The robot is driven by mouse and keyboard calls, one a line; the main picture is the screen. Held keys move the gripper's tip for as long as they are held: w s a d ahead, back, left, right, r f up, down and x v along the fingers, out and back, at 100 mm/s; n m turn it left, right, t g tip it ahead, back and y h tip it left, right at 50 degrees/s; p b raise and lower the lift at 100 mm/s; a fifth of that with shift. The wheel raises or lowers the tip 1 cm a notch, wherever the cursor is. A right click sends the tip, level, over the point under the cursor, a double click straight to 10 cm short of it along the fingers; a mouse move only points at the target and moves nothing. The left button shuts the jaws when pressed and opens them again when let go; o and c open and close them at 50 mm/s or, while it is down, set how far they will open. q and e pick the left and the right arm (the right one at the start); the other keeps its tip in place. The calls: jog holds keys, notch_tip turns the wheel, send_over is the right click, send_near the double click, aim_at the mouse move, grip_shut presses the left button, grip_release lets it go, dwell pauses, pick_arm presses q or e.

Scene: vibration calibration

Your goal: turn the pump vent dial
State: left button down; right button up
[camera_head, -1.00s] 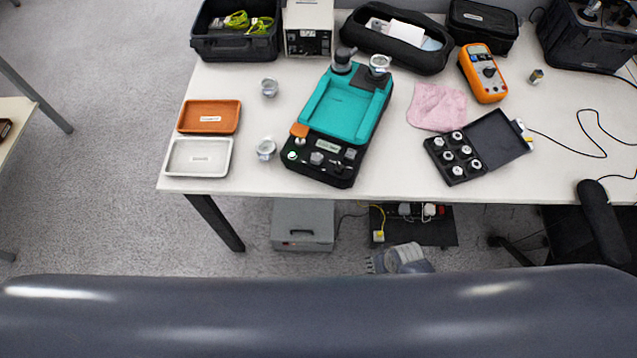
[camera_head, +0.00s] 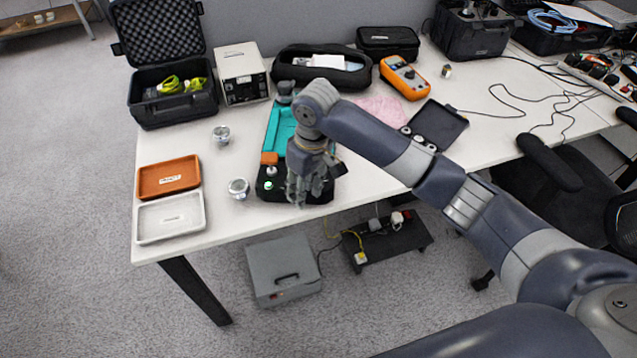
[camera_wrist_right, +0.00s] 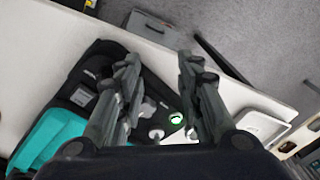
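The teal-and-black bench unit (camera_head: 281,127) stands near the table's front edge. My right gripper (camera_head: 305,193) is over the right part of its black front panel, hiding most of the controls there. In the right wrist view its two fingers (camera_wrist_right: 158,62) are apart, with nothing between them. That view shows a pale round knob (camera_wrist_right: 156,134) and a green-ringed button (camera_wrist_right: 176,118) on the panel (camera_wrist_right: 92,80), between the fingers in the picture. I cannot tell which control is the pump vent dial, or whether a finger touches the panel. My left gripper is not in view.
Orange (camera_head: 169,192) and white (camera_head: 141,224) trays lie at the left. Two small metal pieces, one farther back (camera_head: 221,134) and one nearer (camera_head: 239,189), stand beside the unit. An orange multimeter (camera_head: 404,77) lies behind my right arm. A grey box (camera_head: 283,268) sits under the table.

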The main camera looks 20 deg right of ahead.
jog(key=w+d+r+m+h, duration=0.1)
jog(key=w+d+r, duration=0.3)
jog(key=r, duration=0.5)
jog(key=f, duration=0.7)
jog(key=d+f, duration=0.1)
jog(key=f, duration=0.2)
jog(key=shift+s+f, duration=0.35)
grip_shut()
